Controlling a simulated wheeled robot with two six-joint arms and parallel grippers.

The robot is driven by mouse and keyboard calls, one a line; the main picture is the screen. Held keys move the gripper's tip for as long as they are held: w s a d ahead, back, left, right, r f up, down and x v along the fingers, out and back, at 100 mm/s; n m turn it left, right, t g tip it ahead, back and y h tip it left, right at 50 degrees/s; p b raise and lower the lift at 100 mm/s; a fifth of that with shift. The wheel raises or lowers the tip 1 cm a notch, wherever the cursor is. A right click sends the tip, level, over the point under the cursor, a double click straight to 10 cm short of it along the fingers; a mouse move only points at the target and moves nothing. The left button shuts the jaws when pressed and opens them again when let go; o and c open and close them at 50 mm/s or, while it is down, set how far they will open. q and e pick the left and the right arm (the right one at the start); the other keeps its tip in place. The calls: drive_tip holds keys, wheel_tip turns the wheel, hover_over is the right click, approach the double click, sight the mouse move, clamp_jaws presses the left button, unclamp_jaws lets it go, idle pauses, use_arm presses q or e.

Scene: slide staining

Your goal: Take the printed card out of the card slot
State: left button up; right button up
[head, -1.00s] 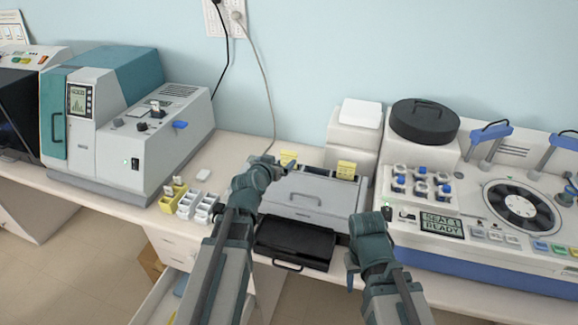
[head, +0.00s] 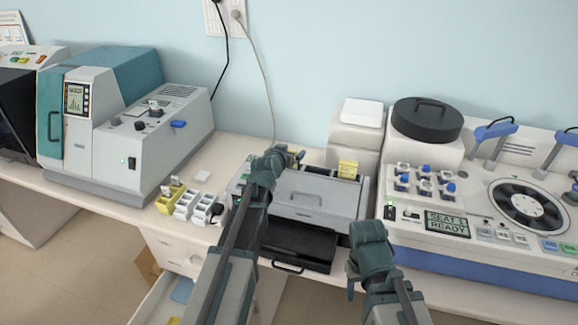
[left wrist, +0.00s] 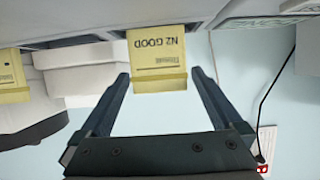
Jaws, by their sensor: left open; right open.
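A yellow printed card (left wrist: 158,52) stands out of the device in the left wrist view, its print upside down, reading "NZ GOOD". My left gripper (left wrist: 160,74) is open, one finger on each side of the card, with gaps between. In the head view my left gripper (head: 296,155) is at the back left of the grey printer-like device (head: 310,198) and hides this card. A second yellow card (head: 348,168) stands at the device's back right; a yellow piece (left wrist: 12,78) shows at the left wrist view's left edge. My right gripper (head: 351,278) is open and empty, low in front of the device.
A black tray (head: 298,243) sticks out at the device's front. A teal and grey machine (head: 150,140) and small bins (head: 187,203) are to the left. A staining machine with a round carousel (head: 527,207) is to the right. A cable (head: 262,80) hangs down the wall behind.

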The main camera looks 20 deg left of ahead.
use_arm(q)
drive_tip(key=shift+c, duration=0.2)
drive_tip(key=c, duration=1.4)
drive_tip(key=shift+r, duration=0.1)
drive_tip(key=shift+r, duration=0.1)
wheel_tip(320, 180, up, 10)
drive_tip(key=p, duration=1)
